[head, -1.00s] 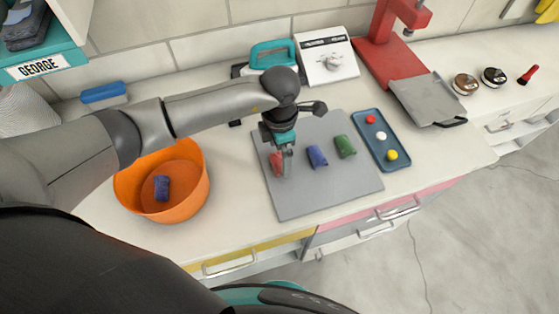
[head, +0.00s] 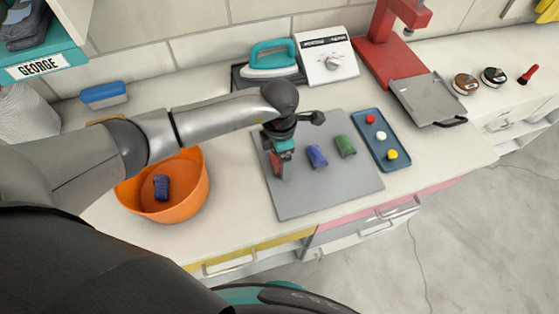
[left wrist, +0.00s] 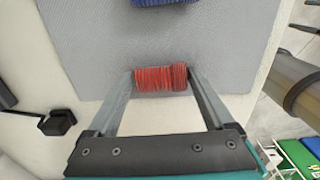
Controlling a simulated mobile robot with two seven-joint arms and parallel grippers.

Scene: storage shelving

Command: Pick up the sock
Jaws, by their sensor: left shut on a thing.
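A rolled red sock (left wrist: 160,78) lies between the two fingers of my left gripper (left wrist: 160,80) in the left wrist view, with a finger touching each end. In the head view my left gripper (head: 279,165) points down over the left part of the grey mat, and the red sock (head: 275,168) is partly hidden by it. I cannot tell whether the sock is clear of the mat. A blue sock (head: 317,156) and a green sock (head: 345,146) lie to the right on the grey mat (head: 320,195). My right gripper is not in view.
An orange bowl (head: 195,204) holding a dark blue sock (head: 161,188) stands left of the mat. A blue tray (head: 372,147) with small coloured pieces lies to its right. A teal iron (head: 268,60), a white device (head: 327,60) and a red stand (head: 385,45) are behind.

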